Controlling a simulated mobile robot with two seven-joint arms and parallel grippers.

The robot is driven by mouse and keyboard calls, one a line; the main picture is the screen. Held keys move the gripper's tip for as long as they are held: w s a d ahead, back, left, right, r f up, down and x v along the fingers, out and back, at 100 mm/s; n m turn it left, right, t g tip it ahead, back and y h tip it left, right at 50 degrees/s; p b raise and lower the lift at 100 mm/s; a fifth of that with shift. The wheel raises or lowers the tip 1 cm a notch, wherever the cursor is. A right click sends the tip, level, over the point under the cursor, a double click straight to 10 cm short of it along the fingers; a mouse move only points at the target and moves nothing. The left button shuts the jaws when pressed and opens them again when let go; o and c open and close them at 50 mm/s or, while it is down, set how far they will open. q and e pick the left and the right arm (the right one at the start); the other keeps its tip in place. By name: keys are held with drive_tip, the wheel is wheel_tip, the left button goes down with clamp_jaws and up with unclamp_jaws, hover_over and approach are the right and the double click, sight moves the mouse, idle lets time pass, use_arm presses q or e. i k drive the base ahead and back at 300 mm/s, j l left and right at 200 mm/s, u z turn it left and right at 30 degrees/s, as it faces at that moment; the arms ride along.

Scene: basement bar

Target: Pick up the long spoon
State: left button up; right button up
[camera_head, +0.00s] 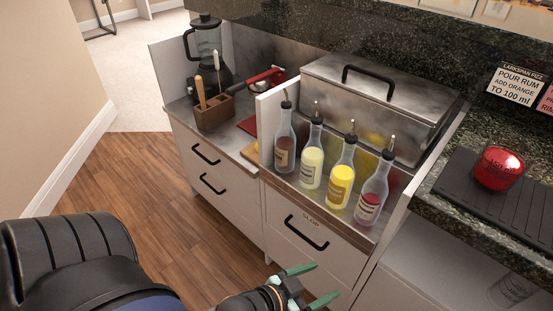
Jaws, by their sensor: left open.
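A tall thin utensil with a pale upper end (217,60) stands upright in a brown wooden holder (213,115) on the left counter; it looks like the long spoon, but its lower part is hidden in the holder. A light wooden-handled tool (200,91) stands beside it in the same holder. My left gripper (313,285) is at the bottom of the view, in front of the drawers, with its green fingers apart and nothing between them. It is well apart from the holder. My right gripper is not in view.
A blender (207,60) stands behind the holder, and a red-handled tool (262,77) lies to its right. A white divider (266,125) separates these from several bottles (341,172) and a steel box (380,98). A red object (498,168) sits on a black mat at right.

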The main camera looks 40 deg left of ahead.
sight(215, 55)
drive_tip(key=u, duration=1.7)
drive_tip(key=k+j+z, duration=0.1)
drive_tip(key=z, duration=1.65)
drive_tip(key=u, duration=1.7)
